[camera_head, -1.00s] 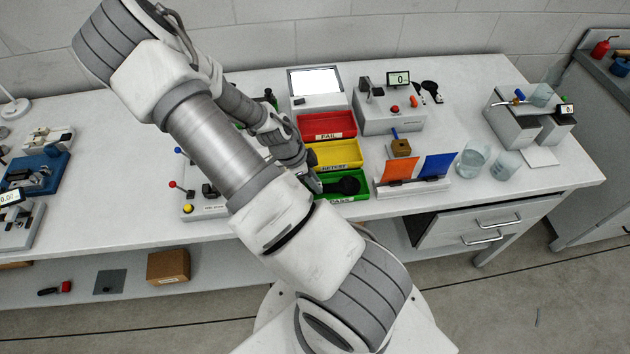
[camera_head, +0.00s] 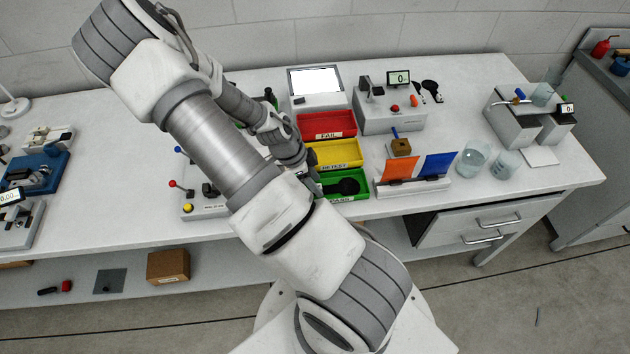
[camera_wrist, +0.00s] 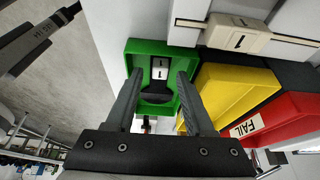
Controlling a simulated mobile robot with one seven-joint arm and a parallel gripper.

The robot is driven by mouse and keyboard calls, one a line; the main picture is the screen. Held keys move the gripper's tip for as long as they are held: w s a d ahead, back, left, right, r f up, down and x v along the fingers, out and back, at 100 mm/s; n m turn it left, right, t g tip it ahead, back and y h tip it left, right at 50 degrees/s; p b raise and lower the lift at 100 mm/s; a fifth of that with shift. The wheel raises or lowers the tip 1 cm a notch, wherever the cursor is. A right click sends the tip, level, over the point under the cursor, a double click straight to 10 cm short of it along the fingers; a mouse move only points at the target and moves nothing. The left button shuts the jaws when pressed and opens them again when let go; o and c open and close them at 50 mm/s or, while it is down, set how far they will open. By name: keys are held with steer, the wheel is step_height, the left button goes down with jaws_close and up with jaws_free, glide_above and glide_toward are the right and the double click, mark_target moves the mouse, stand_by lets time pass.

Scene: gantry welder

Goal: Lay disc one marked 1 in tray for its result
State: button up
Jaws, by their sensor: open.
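The black disc (camera_head: 345,186) lies in the green PASS tray (camera_head: 352,175). In the wrist view the dark round disc (camera_wrist: 155,98) is inside the green tray (camera_wrist: 143,45), with a white tag carrying a dark mark like a 1 beside it. My gripper (camera_wrist: 161,75) is open, its two fingers apart over the tray with the tag and disc between them in the picture. The fingers do not grip the disc. In the head view my arm hides most of the gripper at the tray's left side.
The yellow RETEST tray (camera_head: 338,153) and red FAIL tray (camera_head: 327,124) stand behind the green one. The orange and blue flap rack (camera_head: 412,186) is right of it. In the wrist view a beige block marked 1 (camera_wrist: 237,36) sits beside the tray.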

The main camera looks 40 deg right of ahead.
steer(key=w+a+r+n+t+y+p, duration=0.1)
steer(key=a+r+n+t+y, duration=0.15)
steer(key=a+r+n, duration=0.7)
steer(key=a+r+n+t+y, duration=0.1)
steer(key=a+r+n+y, duration=0.15)
steer(key=a+r, duration=0.85)
steer(key=s+r+n+t, duration=0.1)
steer(key=s+r+n, duration=0.2)
steer(key=r, duration=0.3)
steer(key=s+r+n+t, duration=0.2)
steer(key=s+r+n, duration=0.1)
steer(key=r+n, duration=0.2)
steer(key=s+r+n+t+h, duration=0.1)
steer(key=s+r+n, duration=0.2)
steer(key=r, duration=0.4)
steer(key=shift+d+r+n, duration=0.2)
steer(key=shift+n, duration=0.5)
steer(key=shift+s+d+t, duration=0.1)
steer(key=shift+d+t, duration=0.05)
steer(key=shift+t, duration=0.1)
